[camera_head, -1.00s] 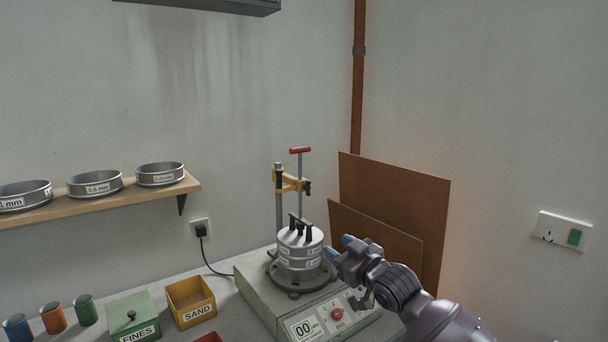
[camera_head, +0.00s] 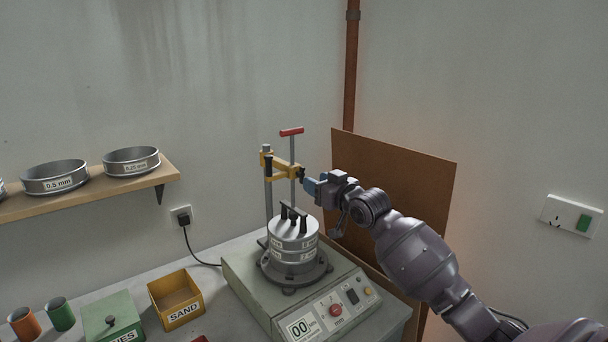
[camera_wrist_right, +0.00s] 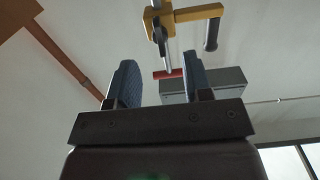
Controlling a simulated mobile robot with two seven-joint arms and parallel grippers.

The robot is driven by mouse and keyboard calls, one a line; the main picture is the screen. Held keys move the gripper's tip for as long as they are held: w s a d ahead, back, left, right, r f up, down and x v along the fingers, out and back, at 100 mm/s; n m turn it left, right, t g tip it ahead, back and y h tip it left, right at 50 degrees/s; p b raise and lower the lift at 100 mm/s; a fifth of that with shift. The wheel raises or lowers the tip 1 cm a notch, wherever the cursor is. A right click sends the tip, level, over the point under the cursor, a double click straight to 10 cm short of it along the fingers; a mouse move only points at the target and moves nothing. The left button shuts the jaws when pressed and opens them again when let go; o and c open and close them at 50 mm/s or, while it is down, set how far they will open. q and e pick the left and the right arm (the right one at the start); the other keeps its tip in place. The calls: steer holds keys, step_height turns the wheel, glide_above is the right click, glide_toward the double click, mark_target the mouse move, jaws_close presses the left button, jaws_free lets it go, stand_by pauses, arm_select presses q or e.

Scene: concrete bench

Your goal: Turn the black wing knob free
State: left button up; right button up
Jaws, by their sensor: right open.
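The black wing knob (camera_head: 301,175) is a small dark piece at the right end of the yellow clamp arm (camera_head: 284,166), above the sieve stack. My right gripper (camera_head: 312,187) is just right of and slightly below the knob, its blue fingertips close to it. I cannot tell whether they touch. In the right wrist view the gripper (camera_wrist_right: 158,72) is open with nothing between its fingers. A dark knob (camera_wrist_right: 160,38) and the yellow arm (camera_wrist_right: 197,13) show beyond the fingertips there. My left gripper is out of view.
A red-topped T-handle rod (camera_head: 292,132) rises behind the knob. The sieve stack (camera_head: 293,238) with black knobs stands on a grey shaker base (camera_head: 245,280). Brown boards (camera_head: 400,175) lean behind my right arm. A yellow SAND box (camera_head: 176,300) sits left.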

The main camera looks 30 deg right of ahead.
mark_target(301, 175)
steer(key=shift+w+a+p, duration=0.15)
steer(key=shift+w+p, duration=0.05)
steer(key=shift+w, duration=1.2)
steer(key=shift+w+a+p, duration=0.1)
steer(key=shift+w+p, duration=0.05)
steer(key=shift+w, duration=1.25)
steer(key=shift+c, duration=0.4)
jaws_close()
steer(key=shift+n, duration=0.3)
steer(key=shift+a+f+n, duration=0.1)
steer(key=shift+n, duration=8.6)
